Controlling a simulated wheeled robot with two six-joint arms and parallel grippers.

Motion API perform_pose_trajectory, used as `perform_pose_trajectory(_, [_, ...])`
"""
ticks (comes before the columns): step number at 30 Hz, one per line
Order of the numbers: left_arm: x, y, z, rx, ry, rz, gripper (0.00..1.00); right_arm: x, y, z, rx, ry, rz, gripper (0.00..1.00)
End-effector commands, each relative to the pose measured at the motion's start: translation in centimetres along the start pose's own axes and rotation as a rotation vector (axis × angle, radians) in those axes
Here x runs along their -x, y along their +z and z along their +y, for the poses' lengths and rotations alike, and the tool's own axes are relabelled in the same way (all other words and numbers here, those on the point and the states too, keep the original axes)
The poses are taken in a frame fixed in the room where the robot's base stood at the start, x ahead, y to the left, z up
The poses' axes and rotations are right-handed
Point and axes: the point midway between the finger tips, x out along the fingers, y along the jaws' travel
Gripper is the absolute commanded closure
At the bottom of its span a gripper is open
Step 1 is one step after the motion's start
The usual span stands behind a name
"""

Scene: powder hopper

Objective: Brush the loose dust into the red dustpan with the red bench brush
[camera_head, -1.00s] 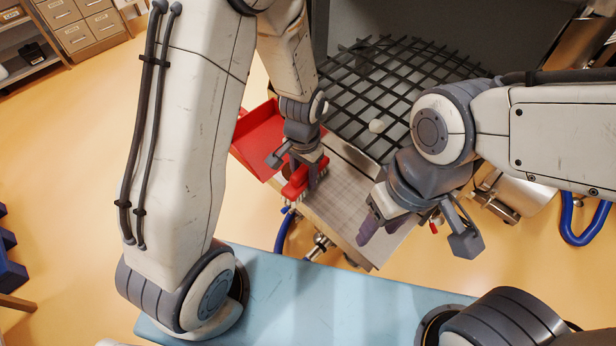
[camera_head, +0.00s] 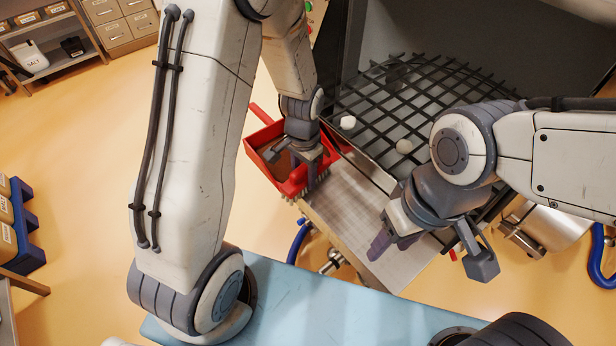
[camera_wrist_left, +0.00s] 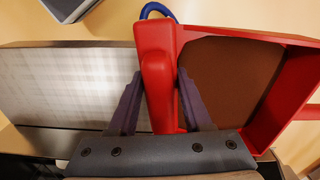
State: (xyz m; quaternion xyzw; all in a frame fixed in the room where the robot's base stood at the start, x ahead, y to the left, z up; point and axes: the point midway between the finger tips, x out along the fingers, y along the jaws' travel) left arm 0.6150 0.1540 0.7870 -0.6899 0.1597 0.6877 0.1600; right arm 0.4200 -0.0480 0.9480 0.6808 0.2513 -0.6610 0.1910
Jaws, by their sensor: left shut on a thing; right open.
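My left gripper (camera_head: 310,180) is shut on the red bench brush (camera_head: 296,184), at the left end of the pale ledge. In the left wrist view the brush (camera_wrist_left: 157,75) stands between the fingers, along the dustpan's near edge. The red dustpan (camera_head: 262,139) is at the ledge's left end, partly hidden by my left gripper. In the left wrist view the dustpan (camera_wrist_left: 297,88) holds a broad brown layer of dust (camera_wrist_left: 228,75). The ledge (camera_wrist_left: 60,85) beside the brush looks bare there. My right gripper (camera_head: 380,245) is open and empty over the ledge's right part.
A blue hose (camera_head: 299,243) hangs below the ledge. Shelves and cabinets stand far left. The ledge between my grippers is clear.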

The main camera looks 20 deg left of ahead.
Motion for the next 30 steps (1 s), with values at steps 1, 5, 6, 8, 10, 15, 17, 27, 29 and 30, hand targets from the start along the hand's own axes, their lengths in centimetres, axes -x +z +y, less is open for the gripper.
perform_pose_trajectory(1, [0.3, 0.0, -0.1, 0.001, 0.0, -0.001, 1.0, 0.3, 0.0, 0.0, 0.0, 0.0, 0.0, 0.47])
perform_pose_trajectory(5, [1.4, 0.1, 0.1, 0.003, 0.001, -0.002, 1.0, 1.4, -0.1, -0.1, 0.0, 0.0, 0.0, 0.47])
perform_pose_trajectory(6, [1.7, 0.1, 0.1, 0.004, 0.001, -0.002, 1.0, 1.6, -0.1, -0.1, 0.0, 0.0, 0.0, 0.47])
perform_pose_trajectory(8, [2.1, 0.2, 0.1, 0.006, 0.001, -0.002, 1.0, 2.0, -0.1, -0.1, 0.0, 0.0, 0.0, 0.47])
perform_pose_trajectory(10, [2.6, 0.2, 0.2, 0.006, 0.001, -0.002, 1.0, 2.5, -0.1, -0.2, 0.0, 0.0, 0.0, 0.47])
perform_pose_trajectory(15, [3.6, 0.0, 0.6, 0.005, 0.001, -0.002, 1.0, 3.5, -0.2, -0.2, 0.0, 0.0, 0.0, 0.47])
perform_pose_trajectory(17, [4.0, 0.0, 0.7, 0.006, 0.001, -0.002, 1.0, 3.8, -0.2, -0.3, 0.0, 0.0, 0.0, 0.47])
perform_pose_trajectory(27, [4.8, -0.1, 1.1, 0.004, 0.001, -0.002, 1.0, 4.5, -0.2, -0.3, 0.0, 0.0, 0.0, 0.47])
perform_pose_trajectory(29, [4.8, -0.2, 1.1, 0.004, 0.001, -0.002, 1.0, 4.6, -0.2, -0.3, 0.0, 0.0, 0.0, 0.47])
perform_pose_trajectory(30, [4.8, -0.2, 1.1, 0.004, 0.001, -0.002, 1.0, 4.5, -0.2, -0.3, 0.0, 0.0, 0.0, 0.47])
